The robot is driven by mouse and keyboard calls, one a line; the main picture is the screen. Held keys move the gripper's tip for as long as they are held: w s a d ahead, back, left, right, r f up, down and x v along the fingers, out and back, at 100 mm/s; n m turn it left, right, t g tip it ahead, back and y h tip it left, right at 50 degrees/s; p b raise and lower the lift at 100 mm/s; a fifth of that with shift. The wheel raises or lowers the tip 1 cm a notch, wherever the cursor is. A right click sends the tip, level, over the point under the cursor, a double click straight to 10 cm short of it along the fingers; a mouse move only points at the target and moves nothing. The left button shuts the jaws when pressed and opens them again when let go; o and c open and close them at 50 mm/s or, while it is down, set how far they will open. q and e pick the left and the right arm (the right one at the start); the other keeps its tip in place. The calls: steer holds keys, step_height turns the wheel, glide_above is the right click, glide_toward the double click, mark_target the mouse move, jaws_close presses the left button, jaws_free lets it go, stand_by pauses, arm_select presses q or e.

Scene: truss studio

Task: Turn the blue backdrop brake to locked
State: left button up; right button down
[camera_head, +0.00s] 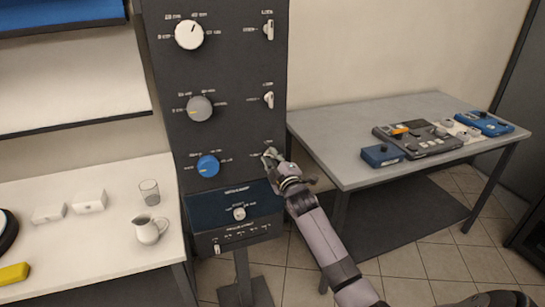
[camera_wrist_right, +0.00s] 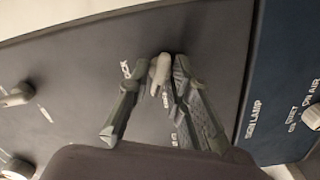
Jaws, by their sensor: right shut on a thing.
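A dark upright panel (camera_head: 222,75) carries three rows, each with a round knob and a small lever to its right. The lowest row has the blue backdrop knob (camera_head: 208,166). My right gripper (camera_head: 270,158) is at the lever place right of that knob and mostly hides it in the head view. My left gripper is not in view.
Above are the grey knob (camera_head: 199,108) with its lever (camera_head: 268,100) and the white knob (camera_head: 189,34) with its lever (camera_head: 268,30). A blue lower panel (camera_head: 226,206) sits below. A grey table (camera_head: 335,140) stands right, a white table (camera_head: 110,235) left.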

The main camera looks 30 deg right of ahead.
steer(key=m+p, duration=0.1)
steer(key=m, duration=0.5)
steer(key=shift+f, duration=0.1)
steer(key=m+p, duration=0.1)
steer(key=m, duration=0.3)
steer(key=shift+m+p, duration=0.35)
steer(key=shift+m, duration=1.15)
steer(key=c, duration=1.7)
jaws_free()
steer(key=shift+s, duration=0.1)
steer(key=v, duration=1.2)
steer(key=shift+a, duration=0.1)
